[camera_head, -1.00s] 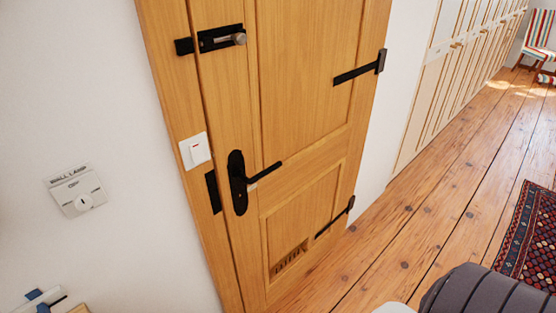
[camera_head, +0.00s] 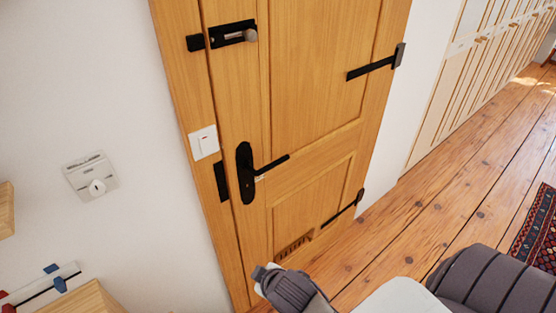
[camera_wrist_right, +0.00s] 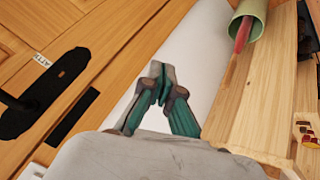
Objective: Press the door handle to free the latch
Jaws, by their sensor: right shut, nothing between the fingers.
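The wooden door (camera_head: 310,90) is closed in its timber frame. Its black lever handle (camera_head: 270,165) sticks out to the right from a tall black plate, with the lever tilted slightly up at its free end. The handle plate (camera_wrist_right: 45,92) also shows at the left of the right wrist view, with the lever partly cut off by the picture edge. My right gripper (camera_wrist_right: 157,84) is shut and empty, in front of the white wall and apart from the handle. In the head view my right arm comes in at the bottom, below the handle. My left gripper is not in view.
A black sliding bolt (camera_head: 228,36) sits high on the door. A white switch (camera_head: 204,142) is on the frame and a dial plate (camera_head: 90,177) on the wall. Wooden furniture (camera_head: 85,300) stands at lower left. A green cup (camera_wrist_right: 247,18) is near it.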

